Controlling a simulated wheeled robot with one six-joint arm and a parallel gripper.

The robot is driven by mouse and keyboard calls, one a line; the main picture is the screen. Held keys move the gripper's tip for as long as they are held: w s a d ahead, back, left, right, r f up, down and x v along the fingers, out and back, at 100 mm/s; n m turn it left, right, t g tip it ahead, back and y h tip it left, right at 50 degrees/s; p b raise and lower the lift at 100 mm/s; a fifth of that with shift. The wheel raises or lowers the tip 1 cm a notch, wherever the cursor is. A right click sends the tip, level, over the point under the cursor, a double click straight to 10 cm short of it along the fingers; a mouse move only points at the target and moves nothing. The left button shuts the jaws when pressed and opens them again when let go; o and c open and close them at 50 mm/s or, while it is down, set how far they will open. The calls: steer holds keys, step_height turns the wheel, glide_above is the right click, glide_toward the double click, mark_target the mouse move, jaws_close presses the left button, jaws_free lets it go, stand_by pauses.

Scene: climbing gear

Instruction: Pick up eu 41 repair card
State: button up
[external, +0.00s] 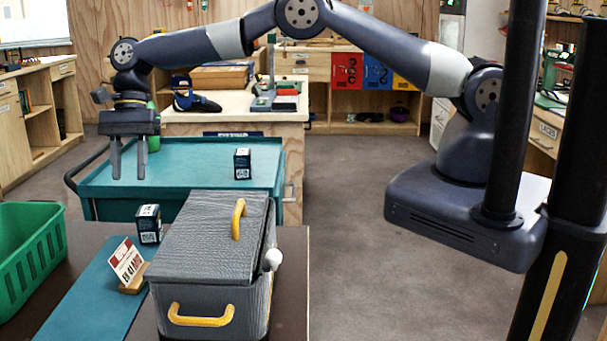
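The EU 41 repair card (126,262) is a white card with a red part and dark "EU 41" lettering. It stands tilted in a small wooden holder (133,281) on a teal mat (87,297) on the dark table at the lower left. My gripper (128,174) points down with its two fingers apart and nothing between them. It is in the air above and behind the card, in front of the teal cart in the picture.
A grey lidded box (207,240) with yellow handles stands right beside the card. A small dark box (148,224) is behind the card. A green crate (32,250) is at the left. A teal cart (205,165) behind carries another small dark box (242,164).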

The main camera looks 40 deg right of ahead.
steer(key=m+g+y+b, duration=0.2)
steer(key=b, duration=0.6)
glide_toward(124, 245)
steer(key=d, duration=0.1)
step_height(124, 245, down, 3)
steer(key=w+d+m+g+y+b, duration=0.1)
steer(key=d+m+g+y+b, duration=0.3)
steer(key=b, duration=0.8)
steer(key=shift+n+t+y, duration=0.4)
steer(key=shift+n+t, duration=0.3)
steer(key=x, duration=0.7)
steer(key=w+a+p+x, duration=0.1)
steer(key=x, duration=0.3)
steer(key=shift+w+r, duration=0.1)
steer(key=shift+r, duration=0.1)
jaws_close()
